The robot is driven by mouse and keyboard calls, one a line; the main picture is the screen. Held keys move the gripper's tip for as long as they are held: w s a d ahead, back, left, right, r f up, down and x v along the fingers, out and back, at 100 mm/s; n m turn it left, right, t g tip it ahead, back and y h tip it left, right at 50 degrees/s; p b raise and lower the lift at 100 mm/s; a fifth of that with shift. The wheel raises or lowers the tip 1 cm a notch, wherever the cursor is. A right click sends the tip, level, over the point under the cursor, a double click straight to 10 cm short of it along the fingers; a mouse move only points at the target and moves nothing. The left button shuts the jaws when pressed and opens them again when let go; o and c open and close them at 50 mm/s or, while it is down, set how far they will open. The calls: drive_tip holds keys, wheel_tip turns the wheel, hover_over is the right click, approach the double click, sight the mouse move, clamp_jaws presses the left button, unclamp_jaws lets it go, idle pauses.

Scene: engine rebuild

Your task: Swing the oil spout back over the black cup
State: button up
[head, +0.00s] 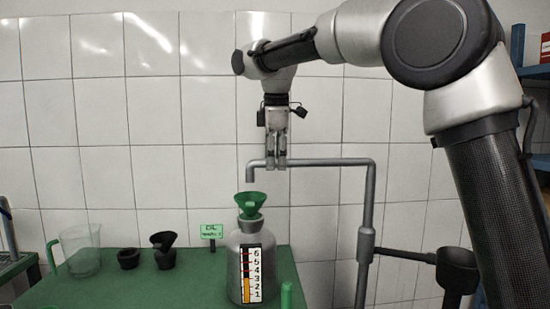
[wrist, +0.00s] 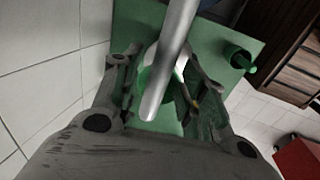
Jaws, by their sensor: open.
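The oil spout (head: 320,161) is a grey pipe with a horizontal arm and a short down-turned end. That end hangs above the green funnel (head: 251,200) in the neck of a grey oil bottle (head: 238,262). The black cup (head: 457,270) is on a bracket off the upright pipe at right, partly beside my arm. My gripper (head: 276,163) points down at the horizontal pipe near its left end, fingers open. In the wrist view the spout (wrist: 168,70) runs between the spread fingertips of my gripper (wrist: 158,80); I cannot tell whether they touch it.
On the green table (head: 205,285) stand a clear jug (head: 82,252), two small dark containers (head: 128,258) and an OIL sign (head: 212,231). A tiled wall is close behind. Blue shelving (head: 535,71) is at right. A red object (wrist: 300,160) shows in the wrist view.

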clamp_jaws()
